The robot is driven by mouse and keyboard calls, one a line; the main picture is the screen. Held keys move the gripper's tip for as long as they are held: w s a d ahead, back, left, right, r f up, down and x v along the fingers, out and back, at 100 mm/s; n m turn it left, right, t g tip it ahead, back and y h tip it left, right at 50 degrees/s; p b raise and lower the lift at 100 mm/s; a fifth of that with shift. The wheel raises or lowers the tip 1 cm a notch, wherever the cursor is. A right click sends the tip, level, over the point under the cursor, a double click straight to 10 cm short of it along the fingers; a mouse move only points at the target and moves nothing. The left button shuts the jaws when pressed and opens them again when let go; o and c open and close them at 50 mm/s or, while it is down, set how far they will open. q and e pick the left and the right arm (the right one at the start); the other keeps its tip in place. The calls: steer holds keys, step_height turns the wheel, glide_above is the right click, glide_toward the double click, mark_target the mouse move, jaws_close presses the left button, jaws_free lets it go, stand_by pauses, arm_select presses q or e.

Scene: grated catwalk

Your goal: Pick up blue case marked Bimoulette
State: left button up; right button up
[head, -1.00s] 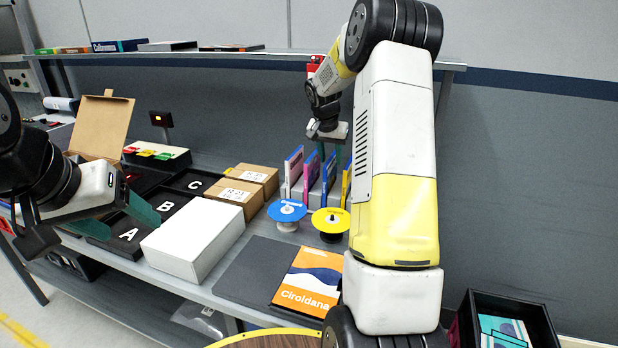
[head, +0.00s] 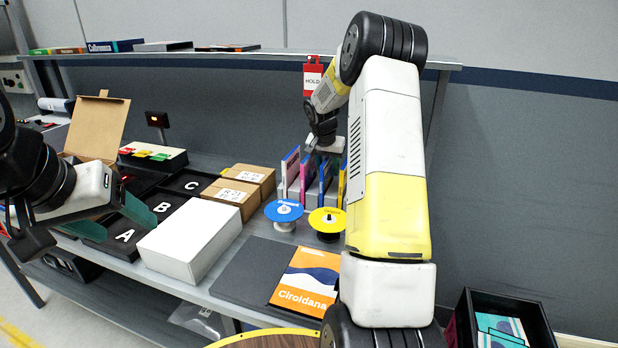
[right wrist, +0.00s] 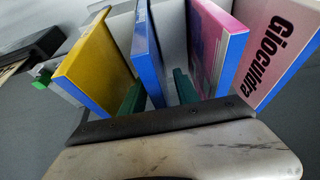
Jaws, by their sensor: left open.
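Several thin cases stand upright in a rack on the bench in the head view. In the right wrist view a blue case (right wrist: 147,50) stands between a yellow case (right wrist: 92,65) and a pink-and-blue case (right wrist: 215,50). No Bimoulette lettering can be read on the blue case. My right gripper (right wrist: 157,92) is open, with one green finger on each side of the blue case; contact cannot be told. In the head view its fingers are mostly hidden among the cases. My left gripper (head: 112,222) is open and empty over the lettered trays.
Blue (head: 284,211) and yellow (head: 327,221) discs on stands are in front of the rack. A white box (head: 190,240), brown cartons (head: 240,190) and an orange Ciroldana case (head: 308,278) lie nearby.

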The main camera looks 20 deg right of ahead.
steer(key=shift+f, duration=0.15)
steer(key=shift+c, duration=0.3)
jaws_close()
